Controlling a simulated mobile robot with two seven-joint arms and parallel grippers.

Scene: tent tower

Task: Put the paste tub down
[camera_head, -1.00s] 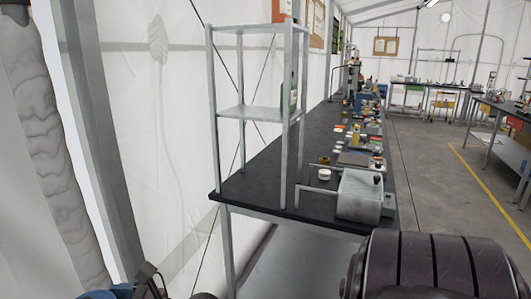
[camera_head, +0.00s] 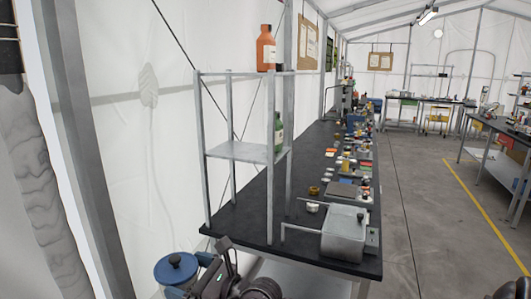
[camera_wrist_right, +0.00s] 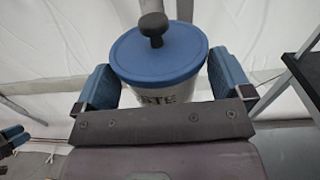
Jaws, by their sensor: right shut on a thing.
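The paste tub (camera_head: 176,270) is a pale round tub with a blue lid and a dark knob. It shows at the bottom left of the head view, in front of the near left end of the bench. My right gripper (camera_head: 186,276) is shut on it. In the right wrist view the tub (camera_wrist_right: 158,58) stands between the two blue fingers of my right gripper (camera_wrist_right: 165,78), and dark lettering shows on its side. Its bottom is hidden. Blue tips at the left edge of that view look like my left gripper (camera_wrist_right: 12,136); its opening is unclear.
A black bench (camera_head: 240,210) runs away from me. A grey metal shelf (camera_head: 245,151) stands on its near end, with a green bottle (camera_head: 278,133) and an orange bottle (camera_head: 266,48). A grey metal box (camera_head: 344,234) and small items crowd the bench's right side.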

